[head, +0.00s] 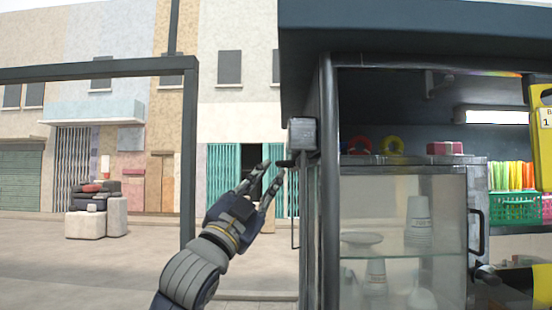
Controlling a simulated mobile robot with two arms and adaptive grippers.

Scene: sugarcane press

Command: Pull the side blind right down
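The side blind (302,134) looks like a grey roll seen nearly end-on, high on the left side of the stall beside its dark corner post. A short dark bar (286,163) sticks out to the left just under it. My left gripper (272,172) is raised at the left of the post, fingers spread and pointing up towards the bar. Nothing shows between its fingers. The fingertips are close to the bar in the picture; I cannot tell whether they touch it.
The stall's dark post (328,215) stands right of my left gripper. Behind it is a glass cabinet (404,240) with cups and a plate. A green basket (515,207) is at the right. A dark frame post (188,160) stands at the left, with open pavement around.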

